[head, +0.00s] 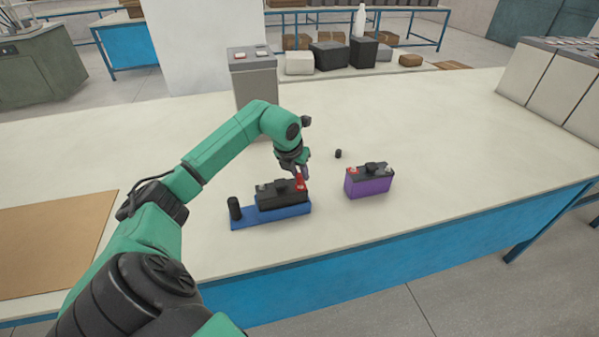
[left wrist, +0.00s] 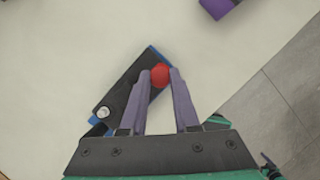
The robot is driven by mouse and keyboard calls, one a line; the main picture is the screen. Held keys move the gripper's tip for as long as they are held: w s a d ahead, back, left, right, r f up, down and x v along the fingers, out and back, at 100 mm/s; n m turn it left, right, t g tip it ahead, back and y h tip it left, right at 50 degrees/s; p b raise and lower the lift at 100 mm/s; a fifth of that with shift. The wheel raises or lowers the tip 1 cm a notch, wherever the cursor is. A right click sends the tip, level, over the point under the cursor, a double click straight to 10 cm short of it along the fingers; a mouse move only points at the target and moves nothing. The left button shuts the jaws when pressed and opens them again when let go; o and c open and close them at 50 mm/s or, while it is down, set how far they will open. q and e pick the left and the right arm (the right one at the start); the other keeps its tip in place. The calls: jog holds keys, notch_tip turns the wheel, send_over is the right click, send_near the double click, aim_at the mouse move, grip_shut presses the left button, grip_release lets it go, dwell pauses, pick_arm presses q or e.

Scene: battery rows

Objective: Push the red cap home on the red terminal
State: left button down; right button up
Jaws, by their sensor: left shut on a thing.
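A black battery (head: 282,195) stands on a blue tray (head: 262,219); it also shows in the left wrist view (left wrist: 128,93). Its right end has a red part (head: 300,186), at the red terminal. My left gripper (head: 302,172) is over that end, pointing down. In the left wrist view its fingers (left wrist: 160,74) are shut on the round red cap (left wrist: 159,76). The cap hides the terminal beneath it, so I cannot tell how far it sits on it. A bare silver terminal (left wrist: 103,112) shows at the battery's other end. My right gripper is not in view.
A black cylinder (head: 234,208) stands at the tray's left end. A purple battery (head: 369,183) stands to the right, with a small black cap (head: 338,154) behind it. A grey box (head: 254,80) stands at the back.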

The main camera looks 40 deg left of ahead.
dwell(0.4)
pick_arm(q)
jog(key=shift+f+b, duration=0.35)
jog(key=shift+f, duration=0.05)
jog(key=shift+f+b, duration=0.4)
jog(key=shift+f, duration=0.1)
dwell(0.6)
jog(key=shift+c, duration=0.5)
grip_release()
jog(key=shift+r+p, duration=2.55)
jog(key=shift+r, duration=1)
